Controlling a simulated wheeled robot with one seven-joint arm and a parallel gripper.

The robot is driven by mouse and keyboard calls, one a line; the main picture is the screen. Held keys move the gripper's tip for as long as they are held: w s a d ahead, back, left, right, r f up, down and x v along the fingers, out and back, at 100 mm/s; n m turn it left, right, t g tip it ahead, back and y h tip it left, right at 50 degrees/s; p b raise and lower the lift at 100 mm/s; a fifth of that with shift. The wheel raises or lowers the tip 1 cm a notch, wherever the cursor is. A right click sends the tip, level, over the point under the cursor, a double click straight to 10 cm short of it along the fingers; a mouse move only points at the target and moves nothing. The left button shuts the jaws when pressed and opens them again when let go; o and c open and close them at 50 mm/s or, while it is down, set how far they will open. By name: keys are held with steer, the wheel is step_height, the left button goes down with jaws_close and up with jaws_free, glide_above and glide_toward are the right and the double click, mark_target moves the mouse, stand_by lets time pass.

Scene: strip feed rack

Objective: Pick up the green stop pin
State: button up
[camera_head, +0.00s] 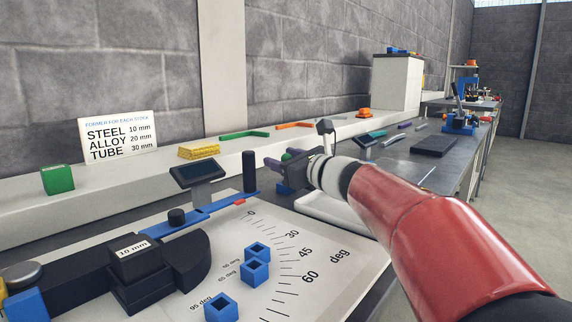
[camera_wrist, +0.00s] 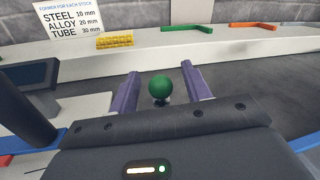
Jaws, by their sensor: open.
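The green stop pin shows in the wrist view as a round green knob (camera_wrist: 160,87) with a small pale and dark part below it. In the head view a bit of green (camera_head: 286,157) shows beside my gripper (camera_head: 283,168). In the wrist view my gripper (camera_wrist: 159,82) is open, with one purple finger on each side of the knob. Gaps show between the knob and both fingers. The lower part of the pin is hidden behind my gripper's body.
A bending bench with a degree scale (camera_head: 292,235), several blue blocks with square holes (camera_head: 255,271) and a black post (camera_head: 250,172) lies left of my arm. A small screen (camera_head: 197,172) stands near the post. A ledge behind holds a green angled strip (camera_head: 244,135) and a yellow block (camera_head: 199,151).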

steer(key=shift+w+a, duration=0.4)
steer(key=shift+w, duration=0.05)
jaws_close()
steer(key=shift+r, duration=0.1)
